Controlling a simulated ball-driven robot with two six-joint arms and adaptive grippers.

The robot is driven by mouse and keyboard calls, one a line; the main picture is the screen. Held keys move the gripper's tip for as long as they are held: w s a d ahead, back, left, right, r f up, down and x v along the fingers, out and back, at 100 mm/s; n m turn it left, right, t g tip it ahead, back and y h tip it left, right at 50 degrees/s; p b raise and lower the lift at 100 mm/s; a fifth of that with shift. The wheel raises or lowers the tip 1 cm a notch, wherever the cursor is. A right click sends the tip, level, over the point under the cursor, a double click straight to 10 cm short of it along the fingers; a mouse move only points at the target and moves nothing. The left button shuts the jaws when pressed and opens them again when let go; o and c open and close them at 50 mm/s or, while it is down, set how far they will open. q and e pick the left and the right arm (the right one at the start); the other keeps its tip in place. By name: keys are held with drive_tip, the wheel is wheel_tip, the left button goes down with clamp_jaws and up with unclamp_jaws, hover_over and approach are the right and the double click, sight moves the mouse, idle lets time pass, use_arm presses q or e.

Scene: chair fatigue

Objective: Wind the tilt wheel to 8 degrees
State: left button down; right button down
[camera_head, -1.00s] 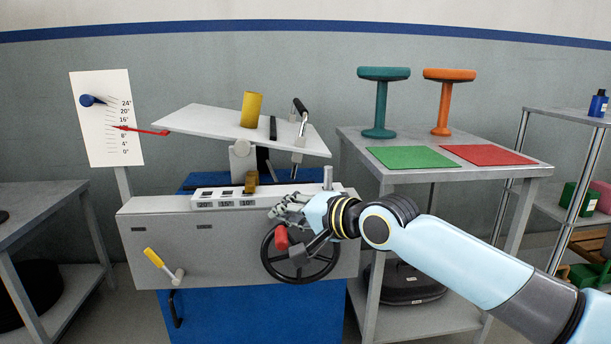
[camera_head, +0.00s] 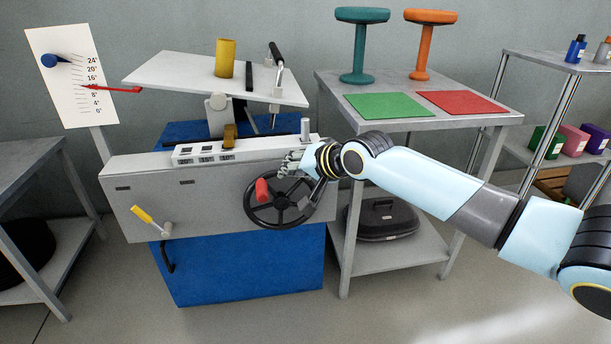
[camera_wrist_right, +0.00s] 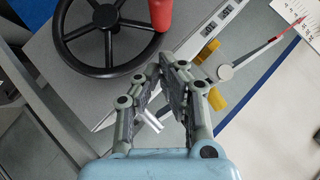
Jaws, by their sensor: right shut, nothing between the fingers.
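The black tilt wheel (camera_head: 249,212) is on the front of the grey bench, with its red crank knob (camera_head: 262,190) at the upper left of the wheel. My right gripper (camera_head: 289,162) is shut and empty just above the wheel's upper rim, apart from the knob. In the wrist view the shut fingers (camera_wrist_right: 165,68) are below the red knob (camera_wrist_right: 158,14), beside the wheel (camera_wrist_right: 62,40). The red pointer (camera_head: 112,88) on the white degree scale (camera_head: 60,105) lies between the 16 and 8 marks, near 12. The grey tilt plate (camera_head: 180,72) slopes down rightward. My left gripper is out of view.
A yellow cylinder (camera_head: 225,58) stands on the plate. A yellow-handled crank (camera_head: 142,214) is on the bench's left front. The side table (camera_head: 330,92) at right holds green and red mats and two stools. Clear floor lies in front.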

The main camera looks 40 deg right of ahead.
drive_tip(key=shift+w+a+f+b, duration=0.25)
drive_tip(key=shift+w+a+f, duration=0.3)
drive_tip(key=shift+f, duration=0.25)
drive_tip(key=shift+w+a+f+b, duration=0.25)
drive_tip(key=shift+w+a+f, duration=0.2)
drive_tip(key=shift+a+f, duration=0.25)
drive_tip(key=shift+w+a+r+p, duration=0.1)
drive_tip(key=shift+w+a+p, duration=0.1)
drive_tip(key=shift+p, duration=0.45)
drive_tip(key=shift+a, duration=0.1)
